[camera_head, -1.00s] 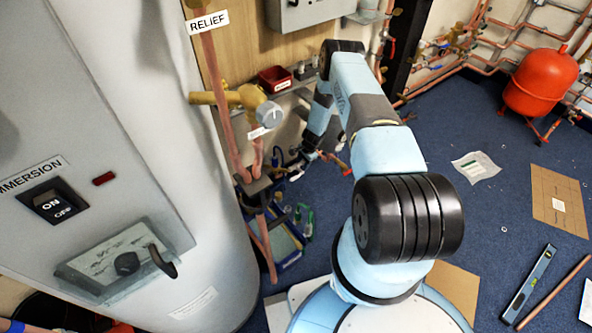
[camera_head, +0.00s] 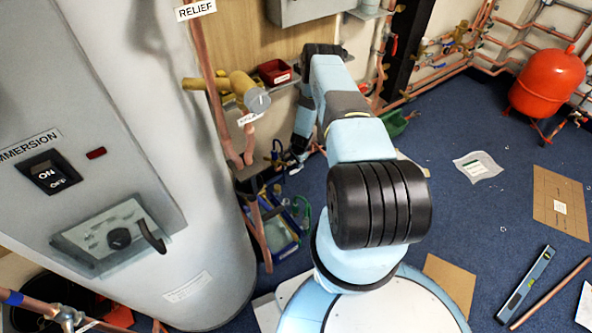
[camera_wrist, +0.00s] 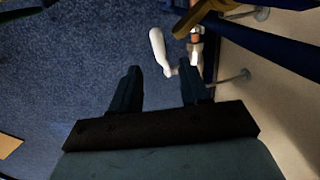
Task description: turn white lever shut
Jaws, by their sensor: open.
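The white lever (camera_wrist: 158,48) shows in the wrist view, ahead of my gripper (camera_wrist: 161,78). It joins a valve on a copper pipe (camera_wrist: 195,50) at its right. My gripper is open, its two dark fingers pointing toward the lever. The lever's lower end lies just beyond the gap between the fingertips, and I see no contact. The lever's long part slants up and left, away from the pipe. In the head view my arm reaches down by the wall, and the lever is too small there to make out surely.
A yellow-brown handle (camera_wrist: 200,15) and dark blue pipes stand close at upper right in the wrist view, with the wall beside them. The grey cylinder (camera_head: 215,260) fills the head view's left. A red tray (camera_head: 274,72) sits on a shelf.

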